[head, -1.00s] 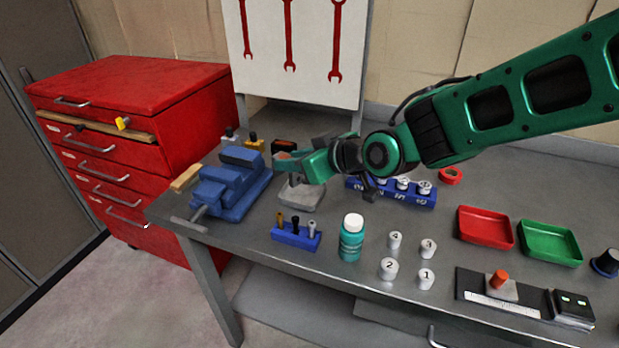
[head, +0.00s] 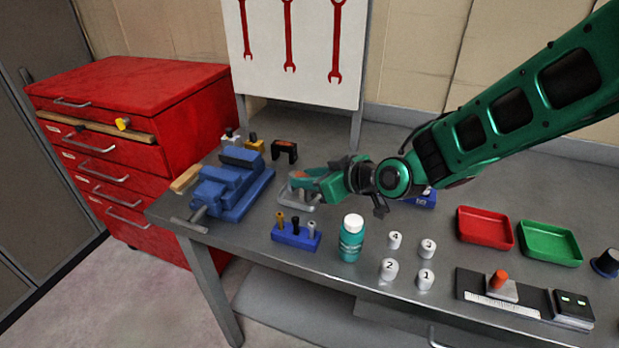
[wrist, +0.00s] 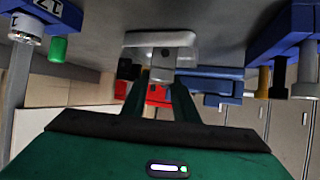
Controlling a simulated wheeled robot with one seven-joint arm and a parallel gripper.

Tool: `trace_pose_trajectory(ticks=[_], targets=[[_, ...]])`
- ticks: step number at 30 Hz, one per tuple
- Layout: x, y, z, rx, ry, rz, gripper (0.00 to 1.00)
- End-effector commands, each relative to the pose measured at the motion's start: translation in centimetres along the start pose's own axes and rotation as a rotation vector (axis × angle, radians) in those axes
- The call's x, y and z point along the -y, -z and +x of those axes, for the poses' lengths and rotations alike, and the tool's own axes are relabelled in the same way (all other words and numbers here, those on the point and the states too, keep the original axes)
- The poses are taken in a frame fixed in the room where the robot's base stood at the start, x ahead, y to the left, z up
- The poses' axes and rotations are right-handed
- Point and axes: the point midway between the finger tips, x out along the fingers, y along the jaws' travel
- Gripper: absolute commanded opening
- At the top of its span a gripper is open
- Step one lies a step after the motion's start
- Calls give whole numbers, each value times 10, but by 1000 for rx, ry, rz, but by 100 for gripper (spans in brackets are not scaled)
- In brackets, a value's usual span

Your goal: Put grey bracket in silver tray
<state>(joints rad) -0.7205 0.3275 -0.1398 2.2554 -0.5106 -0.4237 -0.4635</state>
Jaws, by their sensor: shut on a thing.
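The silver tray (head: 312,208) lies on the bench right of the blue vise, partly hidden by my gripper. It also shows near the top of the wrist view (wrist: 160,39). My gripper (head: 299,180) is low over the tray. In the wrist view my gripper (wrist: 163,74) is shut on a small grey piece, the grey bracket (wrist: 162,59), which appears right at the tray. I cannot tell whether the bracket touches the tray floor.
The blue vise (head: 232,185) stands left of the tray, and a black bracket-shaped block (head: 285,150) behind it. A blue holder with pegs (head: 296,236) and a teal bottle (head: 351,243) stand in front. Red (head: 485,227) and green (head: 550,243) trays lie to the right.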

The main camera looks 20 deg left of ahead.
Motion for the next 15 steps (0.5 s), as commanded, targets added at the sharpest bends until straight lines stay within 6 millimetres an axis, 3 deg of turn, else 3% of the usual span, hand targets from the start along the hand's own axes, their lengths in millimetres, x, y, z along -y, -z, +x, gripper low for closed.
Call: trace_pose_trajectory(ticks=[2, 3, 5, 15], targets=[[0, -1, 1, -1, 0, 0, 0], [0, -1, 1, 0, 0, 0, 34], [0, -1, 1, 0, 0, 0, 45], [0, 1, 0, -1, 0, -1, 45]])
